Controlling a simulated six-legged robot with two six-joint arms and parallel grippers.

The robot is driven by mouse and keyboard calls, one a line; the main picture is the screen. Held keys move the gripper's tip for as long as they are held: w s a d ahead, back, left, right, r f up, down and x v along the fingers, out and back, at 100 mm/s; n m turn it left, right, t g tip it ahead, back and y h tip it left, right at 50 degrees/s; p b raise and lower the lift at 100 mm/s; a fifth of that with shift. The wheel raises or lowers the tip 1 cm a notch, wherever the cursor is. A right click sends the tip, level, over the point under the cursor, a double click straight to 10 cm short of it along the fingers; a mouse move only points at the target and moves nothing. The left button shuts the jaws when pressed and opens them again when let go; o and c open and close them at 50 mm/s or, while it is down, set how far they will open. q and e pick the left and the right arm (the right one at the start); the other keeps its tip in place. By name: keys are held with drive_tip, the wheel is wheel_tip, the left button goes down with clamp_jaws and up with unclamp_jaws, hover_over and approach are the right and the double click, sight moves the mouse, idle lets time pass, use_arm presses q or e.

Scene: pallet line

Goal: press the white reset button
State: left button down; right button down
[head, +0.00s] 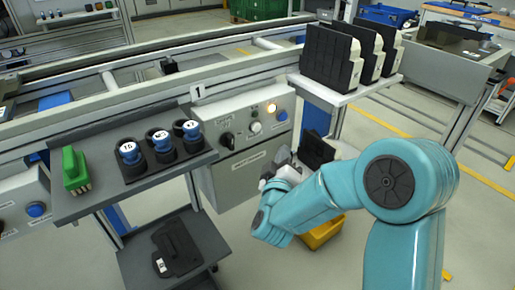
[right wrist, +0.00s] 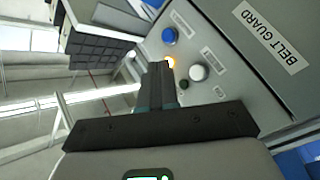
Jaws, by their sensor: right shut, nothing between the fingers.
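The white button (head: 255,127) is on the sloped face of a grey control box, between a black knob (head: 228,141) and a blue button (head: 282,116). A lit amber lamp (head: 271,108) is above it. In the right wrist view the white button (right wrist: 198,72) is just right of my fingertips, with the blue button (right wrist: 169,36) beyond. My right gripper (right wrist: 160,68) is shut and empty, and its tips overlap the lamp's edge in that view. In the head view it is low in front of the box, partly hidden by my arm. My left gripper is not in view.
A shelf left of the box carries a green block (head: 75,170) and several blue-topped cylinders (head: 162,142) in a dark holder. Black cases (head: 331,57) stand on a white shelf at the right. A yellow bin (head: 322,234) is on the floor behind my arm.

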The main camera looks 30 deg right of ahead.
sight(256, 127)
drive_tip(key=shift+s+d+r, duration=0.1)
drive_tip(key=shift+d+r, duration=0.05)
drive_tip(key=shift+r, duration=0.05)
drive_tip(key=w+p, duration=0.1)
drive_tip(key=w, duration=0.8)
drive_tip(key=shift+a, duration=0.35)
drive_tip(key=shift+f+p, duration=0.1)
drive_tip(key=shift+p, duration=0.2)
idle(1.6)
drive_tip(key=shift+w, duration=0.35)
drive_tip(key=shift+w+a, duration=0.1)
drive_tip(key=shift+w, duration=0.35)
idle(0.8)
drive_tip(key=shift+s, duration=0.85)
drive_tip(key=shift+s, duration=0.1)
